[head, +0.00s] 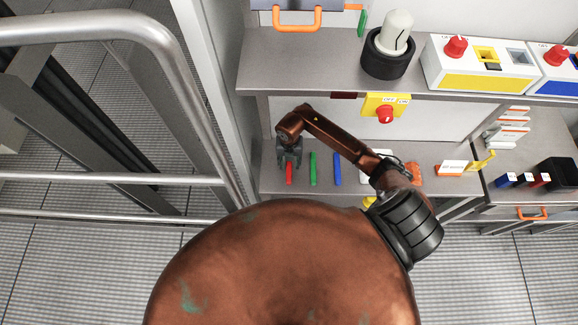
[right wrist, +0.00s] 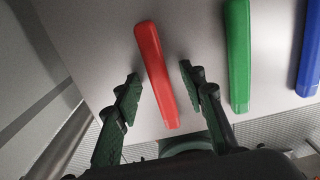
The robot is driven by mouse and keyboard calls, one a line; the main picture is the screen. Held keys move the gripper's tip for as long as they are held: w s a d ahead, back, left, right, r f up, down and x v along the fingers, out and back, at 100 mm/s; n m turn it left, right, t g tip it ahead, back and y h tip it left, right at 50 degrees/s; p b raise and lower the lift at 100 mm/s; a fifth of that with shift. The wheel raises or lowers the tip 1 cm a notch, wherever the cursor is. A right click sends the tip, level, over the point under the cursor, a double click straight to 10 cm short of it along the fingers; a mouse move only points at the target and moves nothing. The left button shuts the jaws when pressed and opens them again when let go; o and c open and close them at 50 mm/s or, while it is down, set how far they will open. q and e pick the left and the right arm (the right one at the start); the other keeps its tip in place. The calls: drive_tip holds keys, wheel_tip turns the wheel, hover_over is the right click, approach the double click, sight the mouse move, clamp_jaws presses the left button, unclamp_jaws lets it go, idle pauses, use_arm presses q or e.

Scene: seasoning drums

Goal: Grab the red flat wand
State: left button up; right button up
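The red flat wand (head: 289,174) lies on the lower grey shelf at the left end of a row. In the right wrist view the red wand (right wrist: 155,72) lies flat and slightly tilted. My right gripper (head: 289,158) is over it; in the right wrist view the fingers of my right gripper (right wrist: 158,75) are open, one on each side of the wand, with gaps on both sides. Nothing is held. My left gripper is in neither view.
A green wand (head: 313,169) and a blue wand (head: 337,169) lie to the right of the red one. The upper shelf (head: 300,75) overhangs behind, with a black cup holding a white cylinder (head: 397,32). A metal railing (head: 120,180) stands at left.

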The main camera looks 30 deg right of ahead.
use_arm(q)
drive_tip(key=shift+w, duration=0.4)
use_arm(e)
drive_tip(key=shift+f, duration=0.15)
clamp_jaws()
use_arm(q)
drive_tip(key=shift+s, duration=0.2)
